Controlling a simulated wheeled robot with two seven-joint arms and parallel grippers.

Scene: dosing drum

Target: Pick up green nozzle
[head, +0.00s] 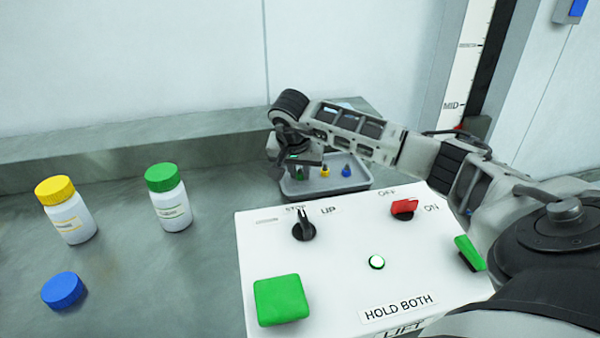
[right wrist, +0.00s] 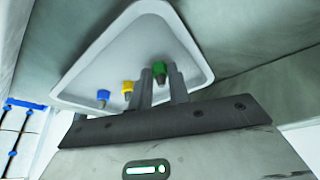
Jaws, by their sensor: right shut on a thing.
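The green nozzle (right wrist: 159,69) shows in the right wrist view between the fingers of my right gripper (right wrist: 162,84), which is shut on it. In the head view my right gripper (head: 296,166) is over the left part of a grey tray (head: 328,188), and the green nozzle is largely hidden there. A yellow nozzle (head: 325,171) and a blue nozzle (head: 346,171) stand in the tray to the right of the gripper. Whether the green nozzle touches the tray I cannot tell. My left gripper is not in view.
A white control box (head: 340,260) with a black knob, red switch and green buttons stands in front of the tray. A yellow-capped bottle (head: 68,215), a green-capped bottle (head: 170,205) and a blue cap (head: 64,290) are at the left. A raised ledge runs behind.

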